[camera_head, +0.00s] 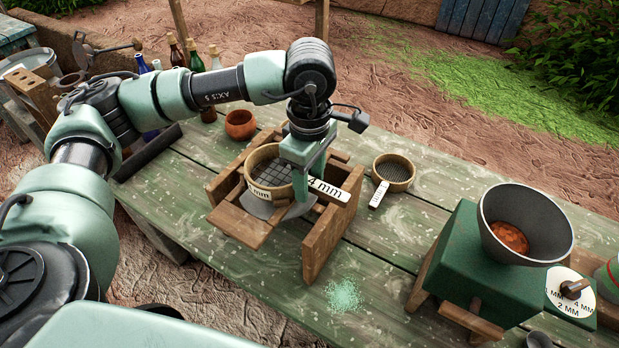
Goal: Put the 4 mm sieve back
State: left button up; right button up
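The 4 mm sieve, a round wooden ring with dark coarse mesh (268,170), is at the wooden stand (318,238) on the green table. Its handle points right and carries a white "4 mm" label (328,190). My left gripper (300,185) comes down from above and appears shut on the handle close to the ring. The fingers hide part of the handle, and I cannot tell whether the ring rests on the stand or hangs just above it. A grey round piece (275,212) shows under the sieve. My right gripper is not in view.
A smaller sieve (394,170) lies right of the stand. A green grinder with a grey hopper (497,225) and a mm dial (570,292) stands at right. A clay pot (240,124) and bottles (195,58) stand behind. Pale green powder (343,295) lies in front.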

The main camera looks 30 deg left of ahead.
aim_at(310, 180)
pick_arm(q)
jog(key=shift+r, duration=0.25)
jog(key=shift+r+p, duration=0.35)
jog(key=shift+p, duration=0.35)
jog(key=shift+w+r+b, duration=0.1)
jog(key=shift+r+b, duration=0.4)
jog(key=shift+b, duration=0.25)
notch_tip(310, 180, up, 10)
jog(key=b, duration=0.2)
jog(key=shift+r, duration=0.25)
jog(key=shift+f, duration=0.1)
